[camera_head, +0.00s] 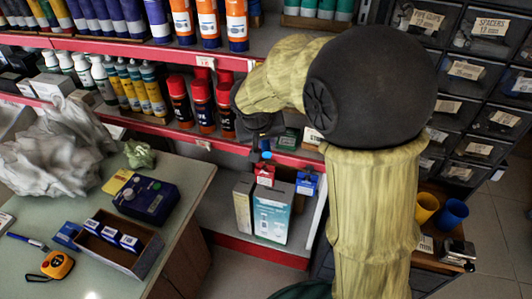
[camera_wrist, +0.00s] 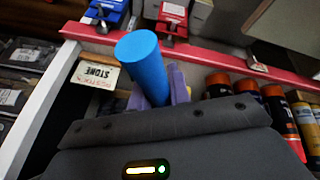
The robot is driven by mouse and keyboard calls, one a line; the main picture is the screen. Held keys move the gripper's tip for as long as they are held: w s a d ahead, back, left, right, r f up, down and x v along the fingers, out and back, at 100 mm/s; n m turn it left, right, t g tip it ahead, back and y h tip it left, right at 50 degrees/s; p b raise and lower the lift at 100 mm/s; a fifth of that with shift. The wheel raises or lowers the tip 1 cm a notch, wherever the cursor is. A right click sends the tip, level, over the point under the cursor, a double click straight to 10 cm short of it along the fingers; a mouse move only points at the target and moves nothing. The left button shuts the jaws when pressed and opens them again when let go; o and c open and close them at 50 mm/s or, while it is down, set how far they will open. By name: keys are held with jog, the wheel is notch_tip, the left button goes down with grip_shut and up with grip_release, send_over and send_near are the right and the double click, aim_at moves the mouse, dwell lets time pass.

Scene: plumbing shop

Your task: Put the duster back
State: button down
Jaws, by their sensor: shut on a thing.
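My gripper (camera_head: 262,133) is at the front of the middle shelf, mostly hidden behind my arm in the head view. In the wrist view, my gripper (camera_wrist: 165,92) is shut on a blue cylinder, which I take to be the duster's handle (camera_wrist: 142,55). Pale purple pieces show beside the cylinder; I cannot tell whether they are fingers or part of the duster. A bit of blue, likely the same handle (camera_head: 266,155), shows just below the gripper in the head view. The duster's other end is hidden. A label reading "STONE" (camera_wrist: 97,75) is on the shelf beside it.
Red-capped dark tubes (camera_head: 202,105) stand left of the gripper on the shelf. A counter (camera_head: 190,180) is at left. Labelled drawers (camera_head: 465,70) are at right.

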jog(key=shift+d, duration=0.1)
notch_tip(320, 180, down, 5)
jog(key=shift+b, duration=0.6)
jog(key=c, duration=1.3)
grip_release()
jog(key=p+v, duration=0.2)
jog(key=v, duration=1)
